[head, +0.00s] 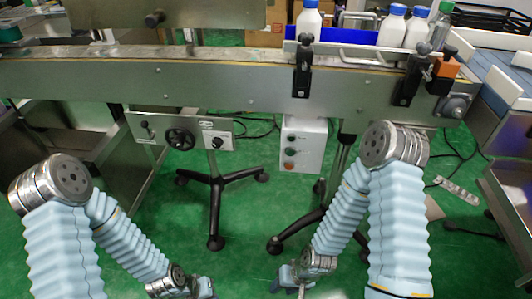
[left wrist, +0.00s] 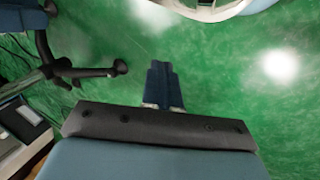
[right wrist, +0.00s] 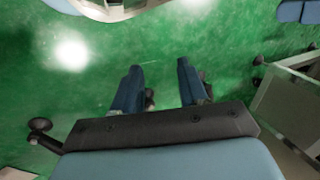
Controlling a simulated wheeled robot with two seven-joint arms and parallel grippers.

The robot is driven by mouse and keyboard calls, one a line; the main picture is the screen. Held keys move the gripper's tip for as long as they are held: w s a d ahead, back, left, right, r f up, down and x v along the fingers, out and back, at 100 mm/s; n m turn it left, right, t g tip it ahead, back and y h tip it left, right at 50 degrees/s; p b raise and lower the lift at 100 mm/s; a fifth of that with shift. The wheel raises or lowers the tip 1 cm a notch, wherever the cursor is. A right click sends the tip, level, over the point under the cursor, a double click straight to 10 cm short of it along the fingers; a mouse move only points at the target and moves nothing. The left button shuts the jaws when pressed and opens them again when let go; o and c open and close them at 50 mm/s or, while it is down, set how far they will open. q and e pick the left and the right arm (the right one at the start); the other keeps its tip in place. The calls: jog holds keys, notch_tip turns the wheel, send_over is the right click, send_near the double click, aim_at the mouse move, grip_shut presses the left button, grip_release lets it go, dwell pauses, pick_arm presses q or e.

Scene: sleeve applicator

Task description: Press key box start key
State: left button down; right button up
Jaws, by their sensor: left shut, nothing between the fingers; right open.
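The key box (head: 304,146) is a pale grey box hanging under the conveyor's front side, in the middle of the head view. Its face carries a dark key at the top, a green key (head: 290,152) below it and a red key (head: 289,165) at the bottom. My right gripper (head: 288,281) is low in the head view, below and apart from the box. Its blue fingers are spread and empty in the right wrist view (right wrist: 161,88). My left gripper (left wrist: 163,85) is shut with its fingers together and empty; in the head view it shows only partly at the bottom edge.
The steel conveyor (head: 230,86) runs across above the box, with white bottles (head: 308,22) on it. A panel with a black handwheel (head: 179,139) is left of the box. Black stand legs (head: 215,200) spread over the green floor (head: 255,215).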

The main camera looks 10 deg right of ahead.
aim_at(290, 153)
pick_arm(q)
jog(key=w+d+r+m+t+h+b, duration=0.1)
jog(key=w+d+r+t+b, duration=0.15)
jog(key=w+d+r, duration=0.35)
jog(key=w+d+r+m+t+h+b, duration=0.1)
jog(key=w+d+m+t+h+b, duration=0.15)
jog(key=w, duration=0.45)
jog(key=w+d+r+m+t+h+b, duration=0.1)
jog(key=d+r+m+h+b, duration=0.1)
jog(key=d+r, duration=0.5)
jog(key=w+d+r+m+t+h+b, duration=0.1)
jog(key=d+r+m+h+b, duration=0.1)
jog(key=d+r, duration=0.5)
notch_tip(290, 153, up, 6)
jog(key=shift+w+d+r+h+b, duration=0.15)
jog(key=shift+w+d+h+b, duration=0.1)
jog(key=shift+h+b, duration=0.3)
pick_arm(e)
notch_tip(290, 153, down, 10)
jog(key=d, duration=0.2)
jog(key=shift+w+d, duration=0.2)
jog(key=shift+w, duration=0.25)
pick_arm(q)
jog(key=shift+m, duration=0.25)
pick_arm(e)
jog(key=shift+f, duration=0.1)
